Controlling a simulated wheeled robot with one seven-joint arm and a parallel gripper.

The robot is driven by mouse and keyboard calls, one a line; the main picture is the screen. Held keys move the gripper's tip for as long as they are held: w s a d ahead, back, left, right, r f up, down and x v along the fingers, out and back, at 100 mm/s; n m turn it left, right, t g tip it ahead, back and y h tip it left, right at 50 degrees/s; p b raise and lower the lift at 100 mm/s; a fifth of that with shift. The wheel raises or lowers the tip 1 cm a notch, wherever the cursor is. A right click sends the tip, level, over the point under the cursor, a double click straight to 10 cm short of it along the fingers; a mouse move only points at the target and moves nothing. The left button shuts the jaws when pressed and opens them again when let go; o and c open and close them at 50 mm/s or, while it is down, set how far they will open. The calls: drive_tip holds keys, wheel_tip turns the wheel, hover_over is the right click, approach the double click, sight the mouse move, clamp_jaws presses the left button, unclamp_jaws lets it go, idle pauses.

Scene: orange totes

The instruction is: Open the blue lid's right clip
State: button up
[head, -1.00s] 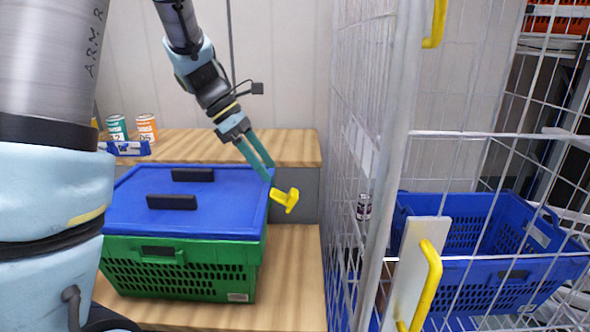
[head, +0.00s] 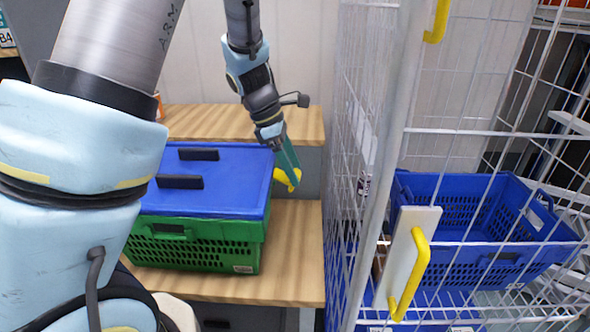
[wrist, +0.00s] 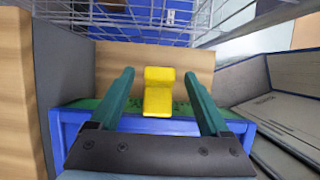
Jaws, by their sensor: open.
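The blue lid (head: 218,185) lies on a green crate (head: 195,243) on the wooden surface, with two black handles on its top. The yellow right clip (head: 287,179) sticks out from the lid's right side, tilted outward, partly hidden by my fingers. My gripper (head: 294,173) is at that side, its green fingers reaching down by the clip. In the wrist view the clip (wrist: 158,92) stands between the two spread fingers of my gripper (wrist: 158,75), with gaps on both sides. The lid's blue edge (wrist: 148,123) shows below it.
A white wire cage (head: 366,170) with yellow handles stands close to the right of the crate. A blue crate (head: 480,215) sits inside it. A wooden ledge (head: 225,125) runs behind the lid. Bare wood lies between crate and cage.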

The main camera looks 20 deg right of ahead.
drive_tip(key=shift+x, duration=0.75)
drive_tip(key=shift+c, duration=0.3)
clamp_jaws()
